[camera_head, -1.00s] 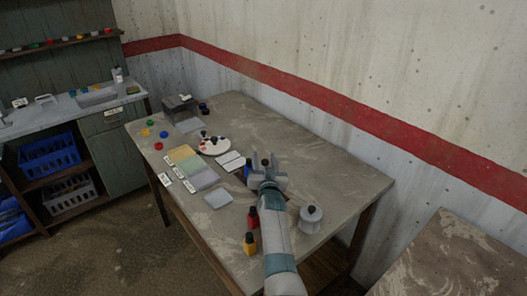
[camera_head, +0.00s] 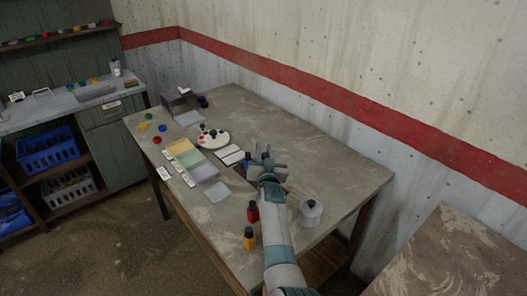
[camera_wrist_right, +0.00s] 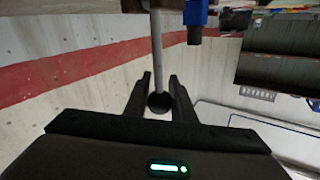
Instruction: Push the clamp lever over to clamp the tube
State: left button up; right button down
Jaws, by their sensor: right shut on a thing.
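My right gripper (camera_head: 266,155) is over the worktable, its arm reaching in from the bottom of the head view. In the right wrist view its two dark fingers (camera_wrist_right: 158,95) are closed around a dark round knob (camera_wrist_right: 159,103). A thin grey rod (camera_wrist_right: 157,45), apparently the clamp lever, runs from the knob to the top edge of that view. A blue part (camera_wrist_right: 196,15) with a dark tip is beside the rod; a blue piece (camera_head: 247,159) also shows left of the gripper in the head view. The clamp body and tube are hidden or too small to tell. My left gripper is not in view.
Red (camera_head: 252,211) and yellow (camera_head: 249,238) bottles stand left of my right arm, a pale lidded pot (camera_head: 310,213) right of it. A round white palette (camera_head: 212,140), coloured panels and a grey box (camera_head: 178,100) lie farther left. The table's right and far parts are clear.

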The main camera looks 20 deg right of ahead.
jog(key=b, duration=0.1)
jog(key=s+m+t+b, duration=0.1)
jog(key=s+t+b, duration=0.1)
jog(key=b, duration=0.1)
jog(key=shift+s+d+r+m+h, duration=0.1)
jog(key=shift+d+r+m+h, duration=0.2)
jog(key=shift+d+h, duration=0.1)
jog(key=c, duration=1.5)
grip_release()
jog(key=shift+f, duration=0.1)
jog(key=shift+f, duration=0.1)
